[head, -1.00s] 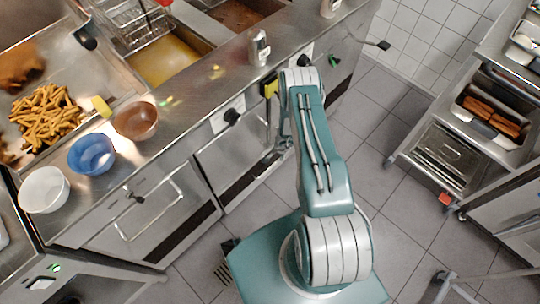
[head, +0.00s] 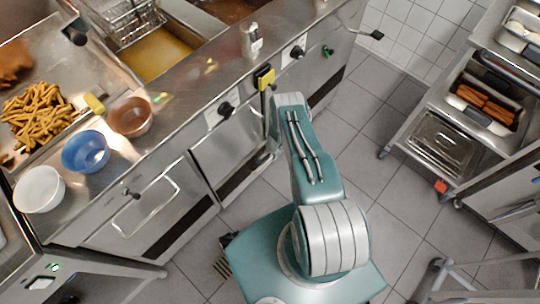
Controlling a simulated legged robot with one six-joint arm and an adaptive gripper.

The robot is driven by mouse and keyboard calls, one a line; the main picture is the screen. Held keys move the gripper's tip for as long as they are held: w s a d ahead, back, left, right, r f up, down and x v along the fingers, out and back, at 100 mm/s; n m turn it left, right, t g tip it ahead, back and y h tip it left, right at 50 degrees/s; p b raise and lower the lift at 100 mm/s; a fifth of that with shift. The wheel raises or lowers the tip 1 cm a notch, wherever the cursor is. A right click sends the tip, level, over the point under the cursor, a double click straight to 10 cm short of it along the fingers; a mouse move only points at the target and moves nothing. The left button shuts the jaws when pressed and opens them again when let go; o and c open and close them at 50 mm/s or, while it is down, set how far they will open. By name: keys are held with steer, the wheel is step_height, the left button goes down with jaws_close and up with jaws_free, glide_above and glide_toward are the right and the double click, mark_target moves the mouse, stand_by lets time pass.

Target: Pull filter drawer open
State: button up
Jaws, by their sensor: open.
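The steel fryer cabinet runs diagonally along the left, with a front panel (head: 228,150) beside my arm and another front panel (head: 150,212) with a long bar handle (head: 147,206) further left. Both look closed. I cannot tell which front is the filter drawer. My gripper (head: 268,154) is only partly seen, close to the cabinet front at the right end of the nearer panel. It is open, and my own arm hides much of it. I cannot tell whether it touches anything.
Bowls in white (head: 39,189), blue (head: 86,152) and brown (head: 130,117) stand on the counter near the fries (head: 38,113). A yellow-topped item (head: 264,77) is at the counter edge. A tray rack (head: 445,145) stands right; tiled floor (head: 385,185) between is clear.

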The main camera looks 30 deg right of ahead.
steer(key=shift+w+f, duration=0.15)
steer(key=shift+f, duration=0.75)
jaws_close()
